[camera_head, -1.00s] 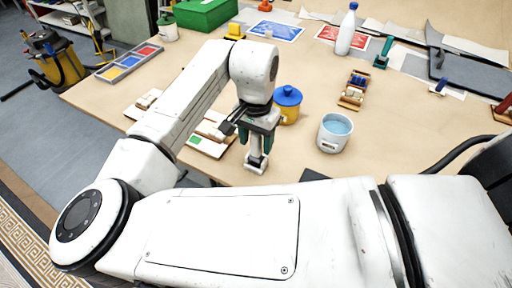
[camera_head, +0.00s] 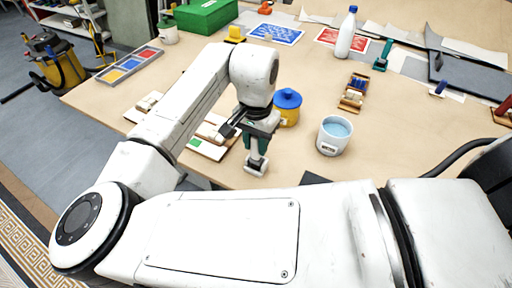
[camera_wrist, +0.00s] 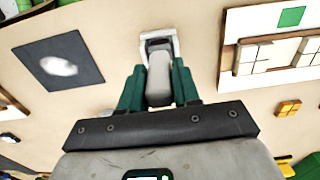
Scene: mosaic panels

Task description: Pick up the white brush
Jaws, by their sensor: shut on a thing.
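The white brush (camera_wrist: 159,72) is between the green fingers of my gripper (camera_wrist: 158,88) in the wrist view. Its grey-white handle is clasped by the fingers and its wider white end points away from my wrist. In the head view my gripper (camera_head: 257,150) points down near the table's front edge, with the white end of the brush (camera_head: 256,167) just below the fingertips. I cannot tell whether that end touches the table.
A white bucket of blue liquid (camera_head: 334,136) and a yellow pot with blue lid (camera_head: 287,107) stand right of my gripper. A white board with tiles (camera_head: 205,149) lies to its left. A dark square sheet (camera_wrist: 58,62) lies nearby.

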